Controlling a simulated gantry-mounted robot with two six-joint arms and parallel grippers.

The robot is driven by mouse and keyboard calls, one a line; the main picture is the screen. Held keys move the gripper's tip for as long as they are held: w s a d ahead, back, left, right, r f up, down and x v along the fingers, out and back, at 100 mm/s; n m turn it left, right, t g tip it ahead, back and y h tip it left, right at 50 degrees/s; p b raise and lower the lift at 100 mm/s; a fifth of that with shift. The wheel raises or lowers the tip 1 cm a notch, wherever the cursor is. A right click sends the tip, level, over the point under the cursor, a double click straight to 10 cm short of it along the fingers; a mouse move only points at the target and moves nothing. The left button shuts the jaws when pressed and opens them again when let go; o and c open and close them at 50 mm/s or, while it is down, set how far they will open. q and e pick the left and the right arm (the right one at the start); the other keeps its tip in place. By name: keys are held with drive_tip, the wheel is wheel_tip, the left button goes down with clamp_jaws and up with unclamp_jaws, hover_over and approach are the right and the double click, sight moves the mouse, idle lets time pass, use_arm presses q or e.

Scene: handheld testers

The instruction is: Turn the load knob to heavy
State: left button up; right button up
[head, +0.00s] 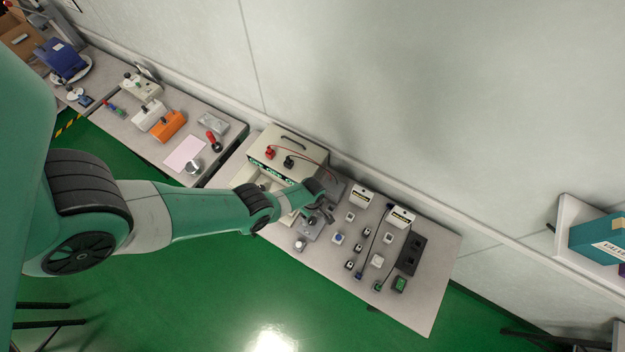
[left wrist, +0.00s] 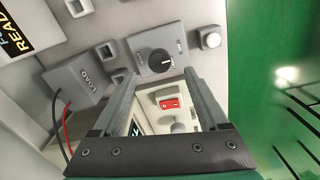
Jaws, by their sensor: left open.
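The knob (left wrist: 160,62) is a round black dial with a white pointer mark, set on a grey plate (left wrist: 143,45) in the left wrist view. The mark points toward the right of that picture; the small lettering around the dial is not readable. My left gripper (left wrist: 162,74) is open, with its two fingertips on either side of the knob's picture position; I cannot tell whether they touch it. In the head view, my left gripper (head: 322,212) is above the grey knob unit (head: 308,231) on the bench. My right gripper is not in view.
A grey box marked LOAD (left wrist: 82,82) with red and black leads is left of the knob. A white button (left wrist: 208,39) is to its right, and a red rocker switch (left wrist: 170,103) shows between my fingers. Small testers crowd the bench (head: 425,312); a wall runs behind.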

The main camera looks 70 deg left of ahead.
sight(312, 220)
use_arm(q)
wheel_tip(312, 220, down, 6)
drive_tip(key=b, duration=0.4)
drive_tip(key=shift+r, duration=0.15)
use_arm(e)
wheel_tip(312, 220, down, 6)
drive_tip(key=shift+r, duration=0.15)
use_arm(q)
clamp_jaws()
